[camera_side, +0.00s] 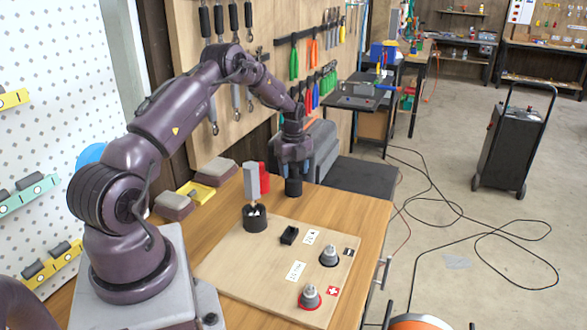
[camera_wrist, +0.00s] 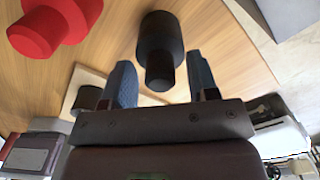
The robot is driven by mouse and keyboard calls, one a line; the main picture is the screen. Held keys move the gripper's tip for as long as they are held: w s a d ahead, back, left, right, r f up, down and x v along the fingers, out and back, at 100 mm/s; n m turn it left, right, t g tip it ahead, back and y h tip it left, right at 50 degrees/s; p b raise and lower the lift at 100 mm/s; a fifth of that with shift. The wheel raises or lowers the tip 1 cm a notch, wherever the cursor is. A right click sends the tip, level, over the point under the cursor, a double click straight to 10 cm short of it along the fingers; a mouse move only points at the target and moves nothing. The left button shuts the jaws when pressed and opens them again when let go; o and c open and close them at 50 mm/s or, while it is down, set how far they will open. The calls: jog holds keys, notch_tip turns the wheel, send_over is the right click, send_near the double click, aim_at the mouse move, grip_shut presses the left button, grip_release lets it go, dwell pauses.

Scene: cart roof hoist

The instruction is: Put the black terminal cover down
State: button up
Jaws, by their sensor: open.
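The black terminal cover (camera_side: 293,187) stands upright on the wooden table, just beyond the back edge of the board. My gripper (camera_side: 293,169) is right above it, pointing down. In the wrist view the cover (camera_wrist: 161,38) shows its narrow top end between the two open fingers (camera_wrist: 160,76), with a gap visible on each side. A red cover (camera_side: 264,178) stands just left of it, also seen in the wrist view (camera_wrist: 42,30). Two grey terminal posts (camera_side: 329,255) (camera_side: 310,297) stand bare on the board, beside a black label and a red plus label.
The light wooden board (camera_side: 250,270) also carries a dark round holder (camera_side: 255,218) with a tall grey tool upright in it, and a small black block (camera_side: 289,235). Grey-topped blocks (camera_side: 216,171) and a yellow tray (camera_side: 196,193) lie at the left. Tools hang on the wall behind.

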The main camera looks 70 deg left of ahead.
jog(key=shift+r, duration=0.15)
notch_tip(320, 180, up, 12)
jog(key=s+d+r+n+t+y, duration=0.15)
jog(key=d+r+n, duration=0.55)
jog(key=d+r, duration=1.05)
jog(key=s+d+n+t+h, duration=0.1)
jog(key=s+d+n+t, duration=0.3)
jog(key=s+d+n, duration=0.6)
jog(key=s+d+f, duration=0.1)
jog(key=s+d, duration=0.6)
jog(key=s, duration=0.1)
jog(key=shift+s+d, duration=0.15)
jog(key=shift+s, duration=0.15)
